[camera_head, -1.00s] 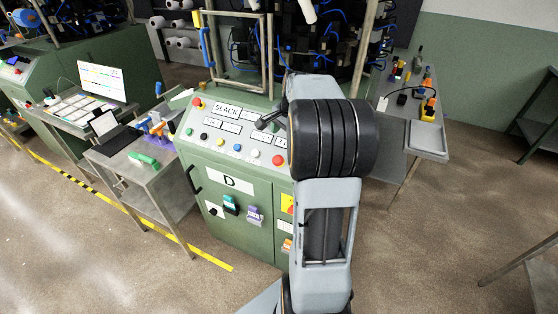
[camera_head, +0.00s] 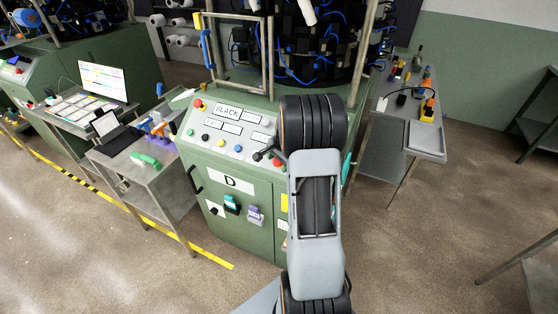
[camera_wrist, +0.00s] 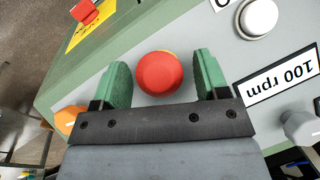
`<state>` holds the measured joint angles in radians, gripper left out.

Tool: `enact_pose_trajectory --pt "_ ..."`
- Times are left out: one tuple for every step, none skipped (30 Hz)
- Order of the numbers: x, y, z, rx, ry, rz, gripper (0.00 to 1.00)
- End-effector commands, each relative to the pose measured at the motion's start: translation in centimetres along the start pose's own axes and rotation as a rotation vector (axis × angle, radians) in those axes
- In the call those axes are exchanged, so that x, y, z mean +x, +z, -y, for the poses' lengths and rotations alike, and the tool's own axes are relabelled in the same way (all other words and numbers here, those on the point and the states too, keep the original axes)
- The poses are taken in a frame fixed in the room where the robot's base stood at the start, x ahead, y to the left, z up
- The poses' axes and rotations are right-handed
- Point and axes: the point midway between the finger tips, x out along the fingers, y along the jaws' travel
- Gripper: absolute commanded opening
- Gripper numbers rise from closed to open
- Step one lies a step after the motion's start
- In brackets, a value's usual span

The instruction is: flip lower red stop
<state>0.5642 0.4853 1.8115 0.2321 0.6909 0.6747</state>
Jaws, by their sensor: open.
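In the wrist view, a round red stop button (camera_wrist: 160,76) with a little yellow at its edge sits on the sloped grey panel. My gripper (camera_wrist: 162,66) is open, with one green finger on each side of the button. A gap shows on both sides, and I cannot tell the height of the fingers above the panel. Another red control (camera_wrist: 84,11) on a yellow plate shows at the top left. In the head view, a red button (camera_head: 198,104) sits at the panel's upper left. My arm hides the panel's lower right and my gripper there.
Near the fingers are a white button (camera_wrist: 258,18), a "100 rpm" label (camera_wrist: 280,78), an orange knob (camera_wrist: 70,118) and a grey knob (camera_wrist: 300,127). A metal frame (camera_head: 240,85) rises behind the panel. Side tables stand left (camera_head: 160,178) and right (camera_head: 425,142).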

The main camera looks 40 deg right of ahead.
Motion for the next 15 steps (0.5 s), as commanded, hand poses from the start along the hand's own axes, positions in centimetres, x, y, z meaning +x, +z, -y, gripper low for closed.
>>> enact_pose_trajectory --pt "0.07 0.02 0.0 0.0 0.0 0.0 0.68" --pt "0.08 0.02 0.0 0.0 0.0 0.0 0.68" --pt "0.09 0.01 0.0 0.0 0.0 0.0 0.68" --pt "0.09 0.01 0.0 0.0 0.0 0.0 0.68" --pt "0.09 0.02 0.0 0.0 0.0 0.0 0.68" --pt "0.09 0.02 0.0 0.0 0.0 0.0 0.68" --pt "0.08 0.02 0.0 0.0 0.0 0.0 0.68" --pt "0.08 0.02 0.0 0.0 0.0 0.0 0.67" --pt "0.08 0.02 0.0 0.0 0.0 0.0 0.63" --pt "0.08 0.02 0.0 -0.001 0.0 0.0 0.6" --pt "0.07 0.01 0.0 -0.001 0.0 0.0 0.57" --pt "0.07 0.01 0.0 -0.001 0.0 0.0 0.53" --pt "0.07 0.01 0.0 -0.001 0.0 0.0 0.51" --pt "0.07 0.01 -0.01 -0.001 0.0 0.0 0.48" --pt "0.06 0.01 0.0 -0.001 0.0 0.0 0.44"
